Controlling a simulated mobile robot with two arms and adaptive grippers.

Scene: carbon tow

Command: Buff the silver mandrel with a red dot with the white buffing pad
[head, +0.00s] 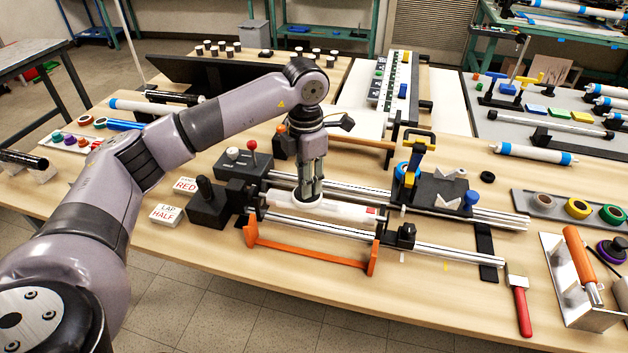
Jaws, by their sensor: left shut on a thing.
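A pale, silvery-white mandrel (345,209) lies level in the winding machine, between the dark chuck end on the left and the tailstock side on the right. A small red mark shows near its right end. My left gripper (308,196) points straight down onto the left half of the mandrel. Its fingers are shut on the white buffing pad, which is mostly hidden by the fingers and blends with the pale mandrel. The pad seems to be at the mandrel's top surface; exact contact cannot be told. My right gripper is not in view.
An orange guard bar (310,256) stands in front of the mandrel. A black control box with a red-knobbed lever (252,150) is to the left. A black carriage (437,188) sits on the rails to the right. A red-handled brush (520,306) lies at front right.

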